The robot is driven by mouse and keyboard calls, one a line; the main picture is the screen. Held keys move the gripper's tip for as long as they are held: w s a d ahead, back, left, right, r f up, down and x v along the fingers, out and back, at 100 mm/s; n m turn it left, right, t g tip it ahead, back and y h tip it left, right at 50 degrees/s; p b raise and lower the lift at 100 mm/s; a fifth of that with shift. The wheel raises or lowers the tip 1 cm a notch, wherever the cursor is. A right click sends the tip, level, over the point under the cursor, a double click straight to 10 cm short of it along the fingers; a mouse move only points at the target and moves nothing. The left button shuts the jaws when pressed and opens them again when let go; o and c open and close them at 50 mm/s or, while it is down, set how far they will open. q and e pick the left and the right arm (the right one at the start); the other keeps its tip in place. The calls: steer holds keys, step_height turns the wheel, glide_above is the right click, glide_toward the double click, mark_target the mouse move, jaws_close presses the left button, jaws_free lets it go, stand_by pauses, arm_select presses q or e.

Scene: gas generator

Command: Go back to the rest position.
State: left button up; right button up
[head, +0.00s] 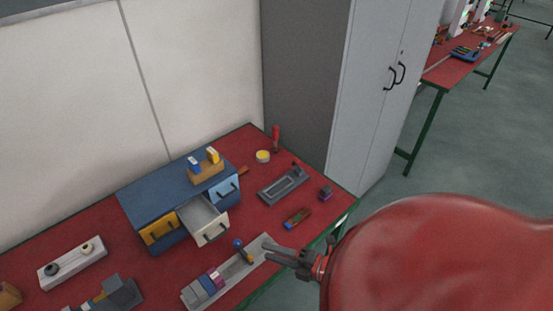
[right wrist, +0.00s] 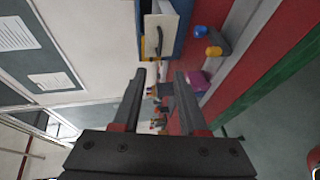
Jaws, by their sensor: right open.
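My right gripper (head: 278,254) is open and empty at the front edge of the red table, near the end of a long grey tray (head: 258,252). In the right wrist view its two fingers (right wrist: 160,92) stand apart with nothing between them. My red right arm covers the lower right of the head view. My left gripper is not in view.
On the red table (head: 240,275) stands a blue drawer cabinet (head: 150,195) with its middle white drawer (head: 206,220) pulled out. A grey rectangular tray (head: 283,184) and small parts lie to its right. A grey locker (head: 375,90) stands behind the table's right end.

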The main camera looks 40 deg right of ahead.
steer(key=shift+s+d+r, duration=0.1)
steer(key=shift+s+d, duration=0.05)
steer(key=shift+s, duration=0.3)
steer(key=shift+w, duration=0.1)
